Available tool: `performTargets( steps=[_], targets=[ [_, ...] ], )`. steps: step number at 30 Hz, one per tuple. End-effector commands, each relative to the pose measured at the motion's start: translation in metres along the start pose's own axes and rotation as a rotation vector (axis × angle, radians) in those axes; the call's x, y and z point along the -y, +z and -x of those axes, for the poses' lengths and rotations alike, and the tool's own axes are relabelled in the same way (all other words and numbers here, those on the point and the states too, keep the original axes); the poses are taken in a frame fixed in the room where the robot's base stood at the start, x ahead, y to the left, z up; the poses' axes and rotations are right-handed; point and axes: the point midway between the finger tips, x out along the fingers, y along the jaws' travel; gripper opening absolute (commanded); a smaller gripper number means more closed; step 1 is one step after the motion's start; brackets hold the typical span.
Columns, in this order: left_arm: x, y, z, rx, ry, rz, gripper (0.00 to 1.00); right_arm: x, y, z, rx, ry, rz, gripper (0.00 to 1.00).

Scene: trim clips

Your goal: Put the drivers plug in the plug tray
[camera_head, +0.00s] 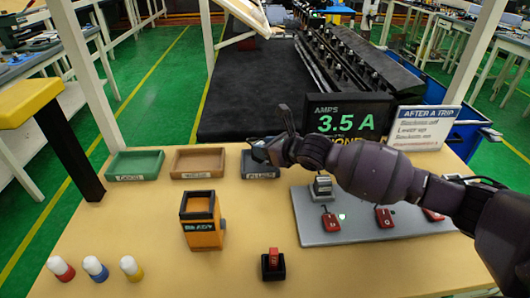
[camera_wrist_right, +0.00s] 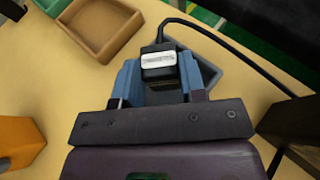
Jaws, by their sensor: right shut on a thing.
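My right gripper (camera_head: 260,152) is over the dark blue plug tray (camera_head: 262,177) at the back of the table, and hides part of it. In the right wrist view, the right gripper (camera_wrist_right: 158,85) is shut on a black plug (camera_wrist_right: 158,72) with a pale label, held between two blue fingers. A black cable runs from the plug to the right. The plug tray (camera_wrist_right: 209,73) shows behind and below the plug in that view. I cannot tell how high the plug is above the tray. My left gripper is not in view.
A brown tray (camera_head: 199,150) and a green tray (camera_head: 118,164) stand left of the plug tray. An orange box (camera_head: 203,232) stands in front. A grey panel (camera_head: 310,228) with red-tagged parts lies right, under my arm. A display (camera_head: 350,115) stands behind.

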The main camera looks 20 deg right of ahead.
Motion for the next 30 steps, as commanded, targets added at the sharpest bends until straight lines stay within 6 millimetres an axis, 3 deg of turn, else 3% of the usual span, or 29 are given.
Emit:
performTargets(
  steps=[3, 15, 16, 21, 30],
  targets=[
    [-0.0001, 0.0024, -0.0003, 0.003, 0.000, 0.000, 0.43, -0.0003, -0.0144, -0.0058, -0.002, 0.000, -0.003, 0.13],
    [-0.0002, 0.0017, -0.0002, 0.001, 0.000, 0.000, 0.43, 0.0002, -0.0176, -0.0072, 0.000, -0.001, 0.001, 0.13],
    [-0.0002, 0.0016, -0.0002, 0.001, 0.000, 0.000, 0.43, 0.0002, -0.0180, -0.0073, 0.000, -0.001, 0.001, 0.39],
    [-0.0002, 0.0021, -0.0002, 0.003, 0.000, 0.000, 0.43, 0.0001, -0.0172, -0.0070, 0.000, -0.001, 0.000, 0.63],
    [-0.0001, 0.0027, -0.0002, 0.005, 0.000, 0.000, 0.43, -0.0002, -0.0152, -0.0062, 0.000, 0.000, 0.000, 0.63]
  ],
)
